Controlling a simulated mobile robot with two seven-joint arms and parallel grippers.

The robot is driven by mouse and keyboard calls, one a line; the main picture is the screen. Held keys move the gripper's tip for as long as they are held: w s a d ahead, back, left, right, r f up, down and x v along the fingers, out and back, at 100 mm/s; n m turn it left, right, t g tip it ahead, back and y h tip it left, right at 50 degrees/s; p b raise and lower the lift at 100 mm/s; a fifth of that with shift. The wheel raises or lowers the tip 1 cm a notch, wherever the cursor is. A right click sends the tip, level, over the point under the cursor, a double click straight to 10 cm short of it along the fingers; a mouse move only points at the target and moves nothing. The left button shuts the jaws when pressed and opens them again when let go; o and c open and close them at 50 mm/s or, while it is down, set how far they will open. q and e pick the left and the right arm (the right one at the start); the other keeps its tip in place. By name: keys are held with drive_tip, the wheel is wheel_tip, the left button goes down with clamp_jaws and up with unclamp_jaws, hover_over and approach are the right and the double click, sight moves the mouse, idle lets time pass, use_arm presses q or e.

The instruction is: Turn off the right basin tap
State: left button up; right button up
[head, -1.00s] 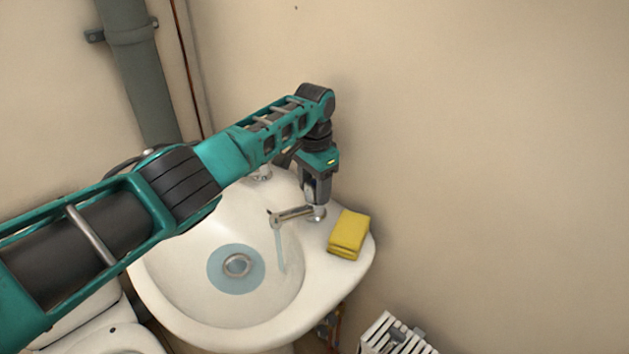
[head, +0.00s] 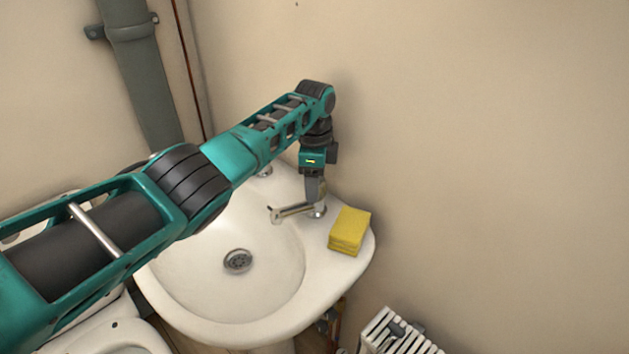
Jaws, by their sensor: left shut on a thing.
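The right basin tap (head: 292,211) stands at the back right of the white basin (head: 190,301). Its metal spout points left over the bowl, and no water shows at it. My left gripper (head: 316,197) points down and is shut on the top of this tap; the fingers hide the handle. The bowl is empty, with a bare metal drain (head: 237,261). My right gripper is not in view.
A yellow sponge (head: 349,231) lies on the basin rim just right of the tap. Another tap (head: 264,171) is partly hidden behind my left arm. A white radiator (head: 395,332) is at the lower right. A grey pipe (head: 138,80) runs down the wall at left.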

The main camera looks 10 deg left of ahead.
use_arm(q)
drive_tip(key=shift+m, duration=0.5)
drive_tip(key=o, duration=1)
drive_tip(key=shift+r, duration=0.15)
wheel_tip(320, 180, up, 13)
drive_tip(key=p, duration=0.1)
drive_tip(key=shift+f, duration=0.2)
